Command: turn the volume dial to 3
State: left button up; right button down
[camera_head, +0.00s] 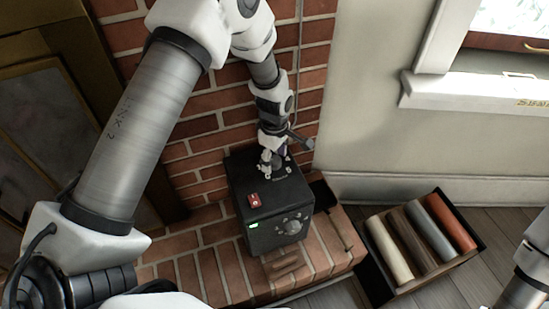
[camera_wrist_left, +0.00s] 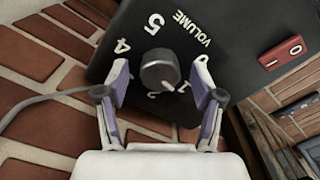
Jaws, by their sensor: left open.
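The volume dial (camera_wrist_left: 159,70) is a dark round knob on the black box (camera_head: 250,180), whose panel reads VOLUME in the left wrist view. The numbers 5, 4, 2 and 1 show around the dial; 3 is not visible. My left gripper (camera_wrist_left: 159,74) is open, with one finger on each side of the dial; contact is unclear. In the head view my left gripper (camera_head: 272,160) reaches down to the box's top near its back edge, hiding the dial. My right gripper is not in view.
The box stands on a brick hearth (camera_head: 205,260) against a brick wall. A dark crate (camera_head: 378,267) of coloured rolls stands on the floor at right.

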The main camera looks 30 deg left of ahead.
pick_arm(q)
jog(key=c, duration=1.1)
jog(key=shift+c, duration=0.2)
